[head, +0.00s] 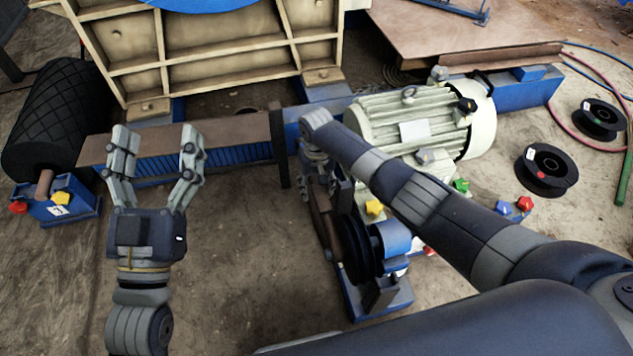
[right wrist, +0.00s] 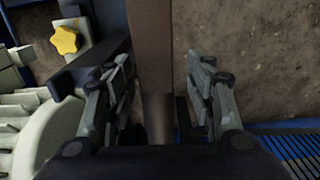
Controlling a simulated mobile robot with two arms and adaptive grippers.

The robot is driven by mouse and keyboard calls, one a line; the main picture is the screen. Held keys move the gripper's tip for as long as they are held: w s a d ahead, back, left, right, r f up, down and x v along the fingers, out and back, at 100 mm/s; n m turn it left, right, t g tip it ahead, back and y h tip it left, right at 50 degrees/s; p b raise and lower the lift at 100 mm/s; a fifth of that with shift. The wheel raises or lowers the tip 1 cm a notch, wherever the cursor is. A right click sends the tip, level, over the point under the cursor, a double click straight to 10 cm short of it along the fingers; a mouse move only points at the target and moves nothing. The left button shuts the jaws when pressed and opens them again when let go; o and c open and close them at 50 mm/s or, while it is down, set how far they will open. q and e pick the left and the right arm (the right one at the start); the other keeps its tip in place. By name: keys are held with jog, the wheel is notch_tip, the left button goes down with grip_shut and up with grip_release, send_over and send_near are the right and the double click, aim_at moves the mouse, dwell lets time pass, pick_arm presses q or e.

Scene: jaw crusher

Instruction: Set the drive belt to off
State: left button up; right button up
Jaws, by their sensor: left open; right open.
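A brown strip (right wrist: 150,45), which looks like the drive belt or a part joined to it, runs between the fingers of my right gripper (right wrist: 163,70) in the right wrist view. That gripper is open, with one finger on each side of the strip; I cannot tell whether either touches it. In the head view my right gripper (head: 325,185) points down beside the brown part (head: 322,222) at the dark pulley (head: 356,248), and my arm partly hides this area. My left gripper (head: 152,165) is open and empty in front of the blue and brown beam.
A pale green motor (head: 405,125) stands behind my right arm. A black roller (head: 62,115) lies at the left. A yellow knob (right wrist: 66,40) is near my right gripper's left finger. Black cable reels (head: 546,170) lie at the right. The floor between my grippers is clear.

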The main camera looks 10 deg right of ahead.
aim_at(317, 188)
notch_tip(317, 188, up, 12)
dwell(0.5)
dwell(0.4)
